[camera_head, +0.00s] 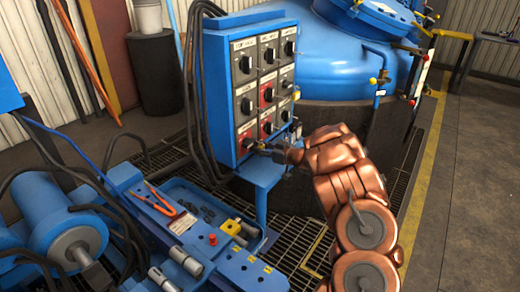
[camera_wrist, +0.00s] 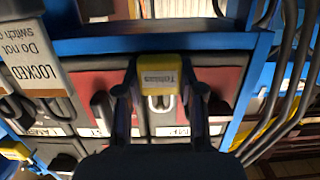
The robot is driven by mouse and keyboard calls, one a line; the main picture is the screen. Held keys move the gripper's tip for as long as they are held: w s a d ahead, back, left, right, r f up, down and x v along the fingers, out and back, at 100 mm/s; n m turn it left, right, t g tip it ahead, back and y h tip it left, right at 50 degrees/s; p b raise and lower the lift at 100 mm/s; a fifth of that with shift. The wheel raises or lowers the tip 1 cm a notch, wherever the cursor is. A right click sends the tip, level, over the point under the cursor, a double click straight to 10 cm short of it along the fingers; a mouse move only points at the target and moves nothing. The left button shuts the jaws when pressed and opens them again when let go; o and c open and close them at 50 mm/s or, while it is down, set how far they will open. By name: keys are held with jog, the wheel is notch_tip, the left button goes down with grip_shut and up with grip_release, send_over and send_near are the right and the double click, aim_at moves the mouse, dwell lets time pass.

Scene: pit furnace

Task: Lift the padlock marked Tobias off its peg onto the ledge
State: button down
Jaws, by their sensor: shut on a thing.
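The yellow padlock (camera_wrist: 158,73) is in the middle of the wrist view, with its label, which looks like Tobias, upside down. Its pale shackle shows just below the body in that picture. My gripper (camera_wrist: 160,92) has one dark finger on each side of the padlock and is shut on it. In the head view my gripper (camera_head: 272,149) is at the lower front of the blue switch panel (camera_head: 218,92). The peg and whether the shackle is still around it cannot be made out. A small blue ledge (camera_head: 258,173) is just below the panel.
A hanging LOCKED tag (camera_wrist: 35,62) is left of the padlock in the wrist view. Red-plated switches are behind it. Black cables (camera_head: 195,110) run down the panel's left side.

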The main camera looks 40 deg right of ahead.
jog(key=shift+f+v, duration=0.2)
jog(key=shift+v, duration=1.25)
jog(key=shift+f+v, duration=0.25)
jog(key=shift+v, duration=1.25)
